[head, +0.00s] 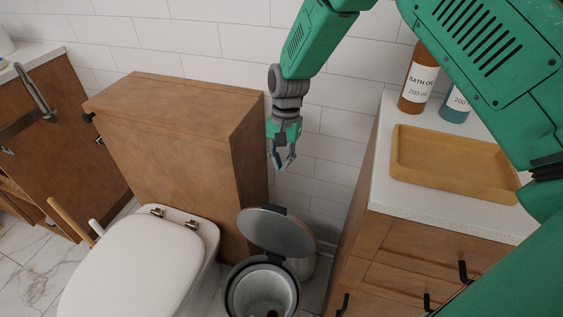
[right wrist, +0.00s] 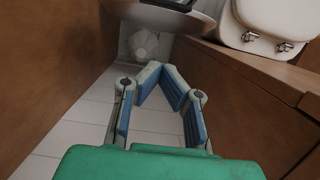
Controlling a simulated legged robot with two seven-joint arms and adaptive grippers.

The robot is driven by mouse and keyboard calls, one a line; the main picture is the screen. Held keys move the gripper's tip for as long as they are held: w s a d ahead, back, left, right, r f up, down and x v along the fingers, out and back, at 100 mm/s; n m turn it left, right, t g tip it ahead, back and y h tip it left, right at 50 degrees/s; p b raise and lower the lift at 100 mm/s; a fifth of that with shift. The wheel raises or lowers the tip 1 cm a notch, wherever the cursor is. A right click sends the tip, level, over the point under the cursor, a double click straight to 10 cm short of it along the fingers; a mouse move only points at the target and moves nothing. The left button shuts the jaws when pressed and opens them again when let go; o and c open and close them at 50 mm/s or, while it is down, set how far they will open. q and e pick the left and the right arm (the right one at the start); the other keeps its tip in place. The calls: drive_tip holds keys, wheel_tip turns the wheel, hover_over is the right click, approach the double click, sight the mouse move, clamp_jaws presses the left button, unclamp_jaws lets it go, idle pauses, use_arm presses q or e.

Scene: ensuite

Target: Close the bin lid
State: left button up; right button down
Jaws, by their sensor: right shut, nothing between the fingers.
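The bin (head: 232,297) stands on the floor between the toilet and the drawer cabinet. Its round grey lid (head: 276,232) is open, tilted up at the back of the rim toward the wall. Something dark lies inside the bin. My right gripper (head: 281,163) hangs fingers down above and behind the raised lid, apart from it, near the tiled wall. Its fingers are shut with nothing between them. In the right wrist view the fingertips (right wrist: 160,68) point toward the lid (right wrist: 172,17) at the top of the picture. My left gripper is out of view.
The toilet (head: 135,265) stands left of the bin, in front of a wooden cistern box (head: 170,150). At right, the white counter (head: 385,190) holds a wooden tray (head: 450,165) and bottles (head: 417,85). A narrow gap lies between box and cabinet.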

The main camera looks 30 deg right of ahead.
drive_tip(key=s+a+f, duration=0.1)
drive_tip(key=f, duration=0.1)
drive_tip(key=s+a+f+b, duration=0.1)
drive_tip(key=f, duration=0.1)
drive_tip(key=s+a+f, duration=0.1)
drive_tip(key=f, duration=0.2)
drive_tip(key=shift+s+a, duration=0.15)
drive_tip(key=shift+s, duration=0.05)
drive_tip(key=shift+a, duration=0.45)
drive_tip(key=shift+d, duration=0.1)
